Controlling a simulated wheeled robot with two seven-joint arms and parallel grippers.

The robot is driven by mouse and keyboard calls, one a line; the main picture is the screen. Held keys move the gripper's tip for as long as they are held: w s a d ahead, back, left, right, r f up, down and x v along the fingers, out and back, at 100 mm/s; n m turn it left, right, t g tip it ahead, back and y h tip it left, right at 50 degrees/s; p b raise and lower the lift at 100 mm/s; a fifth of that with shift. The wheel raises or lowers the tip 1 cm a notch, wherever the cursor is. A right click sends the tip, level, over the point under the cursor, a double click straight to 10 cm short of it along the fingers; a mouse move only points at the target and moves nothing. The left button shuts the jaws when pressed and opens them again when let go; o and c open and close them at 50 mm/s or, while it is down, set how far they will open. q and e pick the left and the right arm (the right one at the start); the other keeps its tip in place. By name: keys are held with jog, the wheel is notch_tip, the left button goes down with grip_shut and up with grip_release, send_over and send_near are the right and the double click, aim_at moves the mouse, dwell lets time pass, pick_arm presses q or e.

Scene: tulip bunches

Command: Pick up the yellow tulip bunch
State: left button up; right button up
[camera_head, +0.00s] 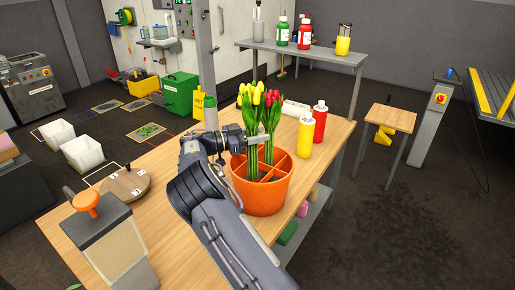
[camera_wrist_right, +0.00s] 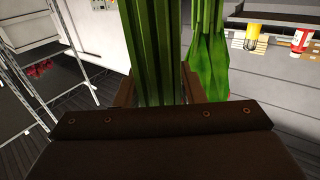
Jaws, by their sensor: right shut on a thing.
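The yellow tulip bunch (camera_head: 249,95) stands upright with its green stems in a compartment of the orange divided pot (camera_head: 262,200) on the wooden table. My right gripper (camera_head: 256,140) is at its stems, above the pot rim. In the right wrist view, the gripper (camera_wrist_right: 156,92) is shut on the green stems (camera_wrist_right: 150,50) of this bunch. Its flowers are out of that view. The red tulip bunch (camera_head: 270,98) stands close on the right in the same pot; its stems show beside the right finger in the wrist view (camera_wrist_right: 209,65). My left gripper is not in view.
Right of the pot stand a yellow bottle (camera_head: 305,137) and a red bottle (camera_head: 319,122), with a white roll (camera_head: 295,108) behind. A round wooden board (camera_head: 124,187) and a dispenser with an orange knob (camera_head: 112,240) stand at the left. The table's front middle is clear.

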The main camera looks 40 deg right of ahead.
notch_tip(320, 180, up, 13)
jog(key=shift+r+b, duration=0.1)
jog(key=shift+b, duration=0.55)
notch_tip(320, 180, up, 9)
jog(key=shift+r+p, duration=0.2)
jog(key=shift+p, duration=1.05)
